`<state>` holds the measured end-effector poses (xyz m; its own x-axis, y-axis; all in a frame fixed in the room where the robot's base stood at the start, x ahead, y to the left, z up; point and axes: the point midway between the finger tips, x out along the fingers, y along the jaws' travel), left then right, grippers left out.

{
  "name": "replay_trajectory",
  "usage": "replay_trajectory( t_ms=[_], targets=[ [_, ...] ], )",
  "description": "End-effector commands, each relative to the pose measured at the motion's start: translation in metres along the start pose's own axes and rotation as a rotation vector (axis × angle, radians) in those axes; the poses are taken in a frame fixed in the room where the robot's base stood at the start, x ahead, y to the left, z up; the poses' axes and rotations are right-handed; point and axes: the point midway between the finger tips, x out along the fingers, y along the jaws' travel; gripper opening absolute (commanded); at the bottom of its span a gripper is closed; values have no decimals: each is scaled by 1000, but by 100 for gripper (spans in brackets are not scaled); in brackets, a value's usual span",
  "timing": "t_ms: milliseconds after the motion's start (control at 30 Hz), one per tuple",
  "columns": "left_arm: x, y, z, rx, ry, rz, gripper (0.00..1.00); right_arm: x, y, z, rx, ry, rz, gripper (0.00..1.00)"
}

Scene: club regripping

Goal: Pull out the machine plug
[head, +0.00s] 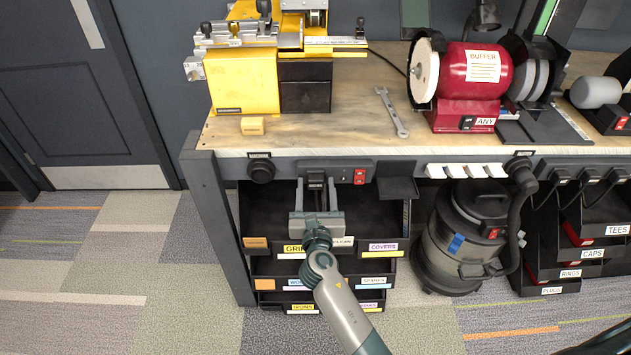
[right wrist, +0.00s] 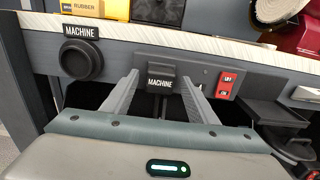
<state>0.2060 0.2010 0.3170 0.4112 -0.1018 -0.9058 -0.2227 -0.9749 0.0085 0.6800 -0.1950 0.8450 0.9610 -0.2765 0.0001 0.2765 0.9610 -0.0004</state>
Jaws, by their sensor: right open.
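The machine plug (right wrist: 161,78) is a black block labelled MACHINE in the right wrist view, seated at the socket strip on the bench's front rail, with a dark cord hanging below it. It also shows in the head view (head: 316,179). My right gripper (right wrist: 158,88) is open, with one finger on each side of the plug and gaps visible between fingers and plug. In the head view my right gripper (head: 316,188) is in front of the rail and hides the cord's lower part. My left gripper is not in view.
A red switch (right wrist: 227,85) sits right of the plug. A round black holder (right wrist: 81,61) labelled MACHINE is to the left. Labelled bins (head: 262,268) stand below, and a vacuum (head: 466,240) stands to the right. The yellow machine (head: 243,82) is on the workbench (head: 350,110).

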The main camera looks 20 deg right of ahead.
Motion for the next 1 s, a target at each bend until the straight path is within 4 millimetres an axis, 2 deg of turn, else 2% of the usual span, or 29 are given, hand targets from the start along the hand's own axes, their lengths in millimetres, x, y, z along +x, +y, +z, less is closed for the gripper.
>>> replay_trajectory(
  t_ms=[300, 333, 500, 533, 567, 1000],
  targets=[
    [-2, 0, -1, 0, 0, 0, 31, 0, 0, 0, 0, 0, 0, 53],
    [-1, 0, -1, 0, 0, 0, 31, 0, 0, 0, 0, 0, 0, 51],
    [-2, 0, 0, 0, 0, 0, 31, 0, 0, 0, 0, 0, 0, 10],
    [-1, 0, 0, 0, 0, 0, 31, 0, 0, 0, 0, 0, 0, 3],
    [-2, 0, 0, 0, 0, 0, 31, 0, 0, 0, 0, 0, 0, 0],
    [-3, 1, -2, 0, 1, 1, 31, -8, 0, 0, 1, 0, 1, 0]
  ],
)
